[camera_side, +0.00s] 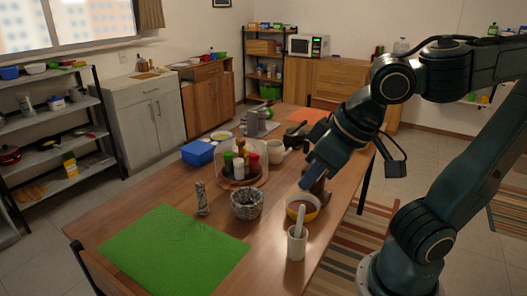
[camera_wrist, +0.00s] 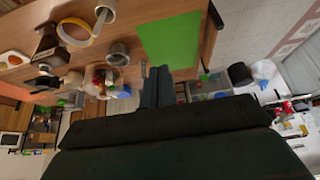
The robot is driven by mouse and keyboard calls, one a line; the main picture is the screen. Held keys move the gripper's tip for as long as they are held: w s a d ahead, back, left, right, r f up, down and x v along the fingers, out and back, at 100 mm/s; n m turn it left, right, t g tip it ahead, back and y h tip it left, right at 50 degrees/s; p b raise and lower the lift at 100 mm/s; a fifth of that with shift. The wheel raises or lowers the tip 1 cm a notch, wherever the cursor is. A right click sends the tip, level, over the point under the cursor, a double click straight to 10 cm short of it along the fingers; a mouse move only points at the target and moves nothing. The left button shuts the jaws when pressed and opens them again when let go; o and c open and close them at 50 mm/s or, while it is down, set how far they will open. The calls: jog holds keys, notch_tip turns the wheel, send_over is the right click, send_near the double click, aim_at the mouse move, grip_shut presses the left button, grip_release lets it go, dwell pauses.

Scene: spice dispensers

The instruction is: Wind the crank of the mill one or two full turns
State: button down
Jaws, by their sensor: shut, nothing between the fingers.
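A dark brown object (camera_side: 319,190), which looks like the mill, stands just behind the yellow bowl, partly hidden by my gripper. It seems to show in the wrist view as a dark brown block (camera_wrist: 47,44) at the upper left. I cannot make out its crank. My gripper (camera_side: 306,184) points down and left over the bowl and mill area in the side view. Its fingers are together and empty; they also show in the wrist view (camera_wrist: 158,70). I cannot tell whether they touch the mill.
Close by are the yellow bowl (camera_side: 311,212), a white mortar with pestle (camera_side: 297,246), a grey speckled bowl (camera_side: 246,205), a patterned grinder (camera_side: 202,198) and spice jars under a clear dome (camera_side: 262,174). A green mat (camera_side: 172,250) lies at the front left.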

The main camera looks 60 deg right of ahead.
jog(key=shift+s+a, duration=0.15)
jog(key=shift+a, duration=0.25)
jog(key=shift+s+a, duration=0.1)
jog(key=shift+a, duration=0.05)
jog(key=shift+s+a, duration=0.5)
jog(key=shift+d, duration=0.2)
dwell(0.4)
jog(key=d, duration=0.7)
dwell(0.7)
jog(key=shift+w, duration=0.15)
dwell(0.7)
